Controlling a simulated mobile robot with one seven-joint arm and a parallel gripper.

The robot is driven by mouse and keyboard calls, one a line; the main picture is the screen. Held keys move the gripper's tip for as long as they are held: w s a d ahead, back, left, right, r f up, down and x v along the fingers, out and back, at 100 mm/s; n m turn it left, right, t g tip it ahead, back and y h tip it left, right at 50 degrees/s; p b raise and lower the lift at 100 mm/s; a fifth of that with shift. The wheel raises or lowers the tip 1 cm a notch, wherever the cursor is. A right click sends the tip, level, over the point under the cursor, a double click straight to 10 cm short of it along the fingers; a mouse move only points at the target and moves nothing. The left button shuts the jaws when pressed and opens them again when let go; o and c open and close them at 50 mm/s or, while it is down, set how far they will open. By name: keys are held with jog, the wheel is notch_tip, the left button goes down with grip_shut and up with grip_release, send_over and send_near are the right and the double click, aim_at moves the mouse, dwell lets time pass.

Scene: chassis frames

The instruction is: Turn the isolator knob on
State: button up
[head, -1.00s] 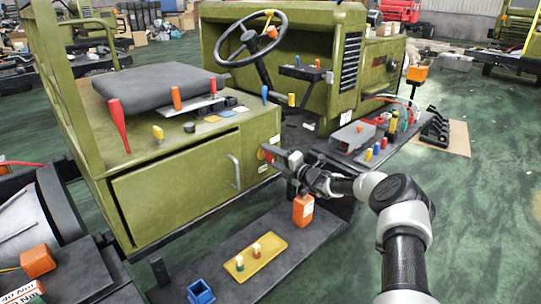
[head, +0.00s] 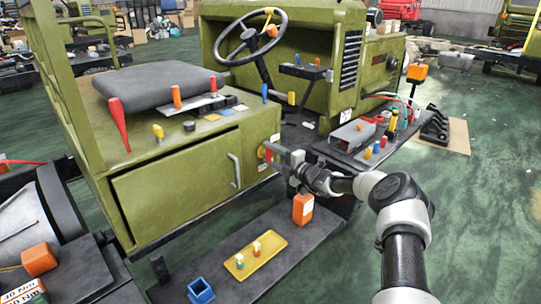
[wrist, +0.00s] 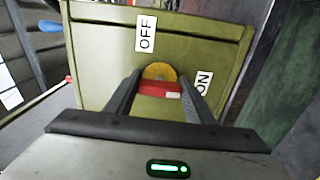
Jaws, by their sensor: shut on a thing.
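The isolator knob is a red grip (wrist: 160,89) on a round yellow plate (wrist: 158,71), set on the olive side panel of the seat box. In the head view its red part (head: 268,155) shows just ahead of my gripper (head: 276,158). In the wrist view, my gripper (wrist: 160,84) has a finger on each side of the red grip and is shut on it. A white OFF label (wrist: 146,33) is above the knob in that view, and an ON label (wrist: 203,83) is to its right, partly hidden by a finger. The knob's exact setting is hard to tell.
An orange bottle (head: 303,208) stands on the dark step below my wrist. A yellow tray (head: 238,270) and a blue open box (head: 200,291) are on the same step. A grey board with coloured parts (head: 350,155) lies to the right.

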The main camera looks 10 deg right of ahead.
jog(key=o, duration=1.1)
jog(key=shift+c, duration=0.2)
jog(key=p+v, duration=0.2)
jog(key=v, duration=1.5)
jog(key=shift+s, duration=0.15)
jog(key=shift+d, duration=0.1)
